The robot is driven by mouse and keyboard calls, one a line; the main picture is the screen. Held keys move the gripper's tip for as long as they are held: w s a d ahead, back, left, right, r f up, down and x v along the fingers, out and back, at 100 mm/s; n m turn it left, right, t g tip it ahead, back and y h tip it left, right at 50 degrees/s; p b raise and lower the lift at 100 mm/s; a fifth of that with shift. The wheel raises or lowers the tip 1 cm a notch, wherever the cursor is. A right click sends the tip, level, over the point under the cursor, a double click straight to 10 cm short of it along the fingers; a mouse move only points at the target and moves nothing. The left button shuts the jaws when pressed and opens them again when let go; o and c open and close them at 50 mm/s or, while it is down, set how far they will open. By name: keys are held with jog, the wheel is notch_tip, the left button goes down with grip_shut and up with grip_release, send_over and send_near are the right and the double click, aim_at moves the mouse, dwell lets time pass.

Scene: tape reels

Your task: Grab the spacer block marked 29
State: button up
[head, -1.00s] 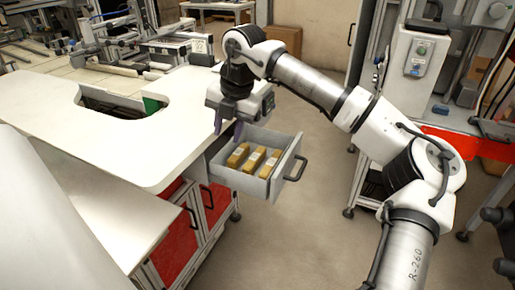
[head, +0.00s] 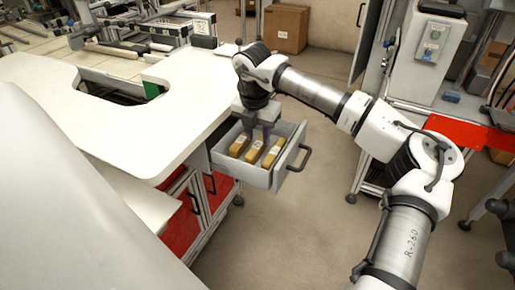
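Three yellow-brown spacer blocks with pale labels lie side by side in an open grey drawer (head: 246,177): a left block (head: 239,146), a middle block (head: 254,152) and a right block (head: 270,157). The numbers on the labels are too small to read, so I cannot tell which is marked 29. My gripper (head: 262,133) points down at the back part of the drawer, close above the far ends of the blocks. Its dark fingers look apart, with nothing seen between them. Whether a finger touches a block is unclear.
The drawer's walls and front handle (head: 300,158) stand around the blocks. A white worktop (head: 150,150) with a cut-out lies left of the drawer. A cardboard box (head: 286,28) stands behind, and a machine with a red panel (head: 465,130) is at right. The floor between is clear.

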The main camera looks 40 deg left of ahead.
aim_at(257, 145)
jog(key=shift+w+a+f+p, duration=0.15)
jog(key=shift+f+p, duration=0.1)
jog(key=shift+f, duration=0.95)
jog(key=shift+w+a+f+p, duration=0.1)
jog(key=shift+f+p, duration=0.15)
jog(key=shift+f, duration=0.9)
grip_shut()
jog(key=shift+r, duration=0.2)
